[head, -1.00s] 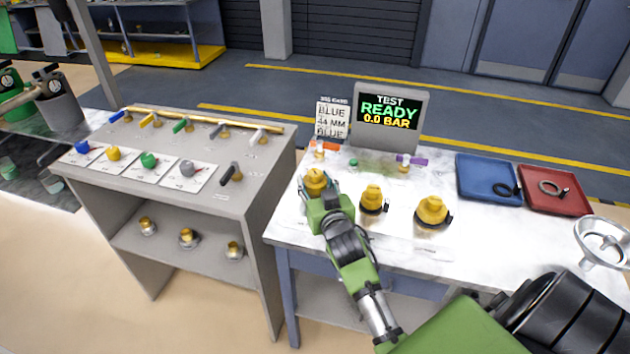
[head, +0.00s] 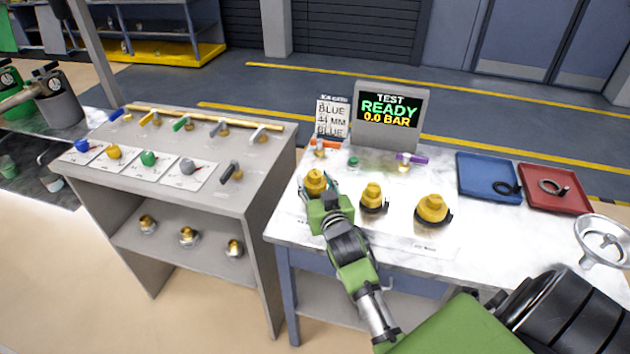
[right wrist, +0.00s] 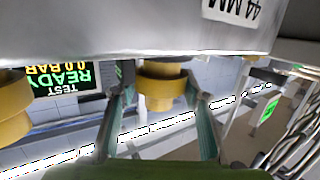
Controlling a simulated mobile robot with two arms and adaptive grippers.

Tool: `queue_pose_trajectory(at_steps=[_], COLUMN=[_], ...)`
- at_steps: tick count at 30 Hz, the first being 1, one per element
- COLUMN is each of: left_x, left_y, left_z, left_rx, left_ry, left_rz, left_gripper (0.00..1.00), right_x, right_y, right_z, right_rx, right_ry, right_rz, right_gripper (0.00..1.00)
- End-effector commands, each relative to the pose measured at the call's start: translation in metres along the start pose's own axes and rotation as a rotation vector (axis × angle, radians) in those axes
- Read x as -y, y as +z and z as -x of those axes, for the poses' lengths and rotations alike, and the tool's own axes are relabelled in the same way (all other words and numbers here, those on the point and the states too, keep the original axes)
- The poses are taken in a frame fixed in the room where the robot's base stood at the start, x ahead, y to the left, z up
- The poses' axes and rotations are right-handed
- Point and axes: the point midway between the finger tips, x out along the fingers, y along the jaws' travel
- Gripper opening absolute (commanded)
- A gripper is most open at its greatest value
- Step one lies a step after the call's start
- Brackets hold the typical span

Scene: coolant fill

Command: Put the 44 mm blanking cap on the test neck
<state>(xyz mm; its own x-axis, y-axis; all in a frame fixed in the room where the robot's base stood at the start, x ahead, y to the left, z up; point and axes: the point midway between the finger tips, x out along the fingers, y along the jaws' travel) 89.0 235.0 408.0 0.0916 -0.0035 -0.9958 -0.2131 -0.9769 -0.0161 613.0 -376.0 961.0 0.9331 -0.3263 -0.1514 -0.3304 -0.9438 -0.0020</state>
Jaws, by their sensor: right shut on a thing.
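Three yellow blanking caps stand in a row on the white test bench (head: 285,228): a smaller left cap (head: 315,181), a middle cap (head: 372,196) and a larger right cap (head: 433,208). My right gripper (head: 321,193) is shut on the left cap, which is still at its place on the bench. The right wrist view is upside down and shows this cap (right wrist: 162,84) between the two fingers (right wrist: 160,100). A "44 MM" label (right wrist: 235,10) is on the bench near it. I cannot single out the test neck. My left gripper is not in view.
Behind the caps are an orange-handled valve (head: 322,147), a purple-handled valve (head: 408,160), a "BLUE 44 MM BLUE" card (head: 332,118) and a test display (head: 390,110) reading READY 0.0 BAR. Blue (head: 480,170) and red (head: 545,203) trays lie right. A grey valve cabinet (head: 200,185) stands left.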

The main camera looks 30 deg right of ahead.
Motion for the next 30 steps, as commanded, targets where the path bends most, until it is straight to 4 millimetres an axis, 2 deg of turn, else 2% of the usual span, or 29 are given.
queue_pose_trajectory(at_steps=[7, 8, 9, 10, 26, 30], left_x=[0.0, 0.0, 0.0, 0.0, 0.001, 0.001], left_y=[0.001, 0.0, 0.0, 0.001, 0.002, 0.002], left_z=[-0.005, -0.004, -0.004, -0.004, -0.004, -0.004], left_rx=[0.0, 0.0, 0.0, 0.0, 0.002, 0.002], left_ry=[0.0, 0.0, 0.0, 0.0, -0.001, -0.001], left_rz=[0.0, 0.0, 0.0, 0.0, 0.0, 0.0], left_gripper=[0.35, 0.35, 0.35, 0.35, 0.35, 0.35], right_x=[0.0, 0.0, 0.0, 0.0, -0.004, -0.004], right_y=[0.009, 0.008, 0.008, 0.009, 0.014, 0.015], right_z=[-0.001, -0.001, -0.001, -0.001, 0.0, 0.009], right_rx=[0.004, 0.004, 0.005, 0.006, 0.018, 0.018], right_ry=[0.0, 0.0, 0.001, 0.001, 0.008, 0.007], right_rz=[-0.001, -0.001, -0.001, -0.001, 0.001, 0.0], right_gripper=[0.24, 0.5, 0.6, 0.62, 0.62, 0.62])
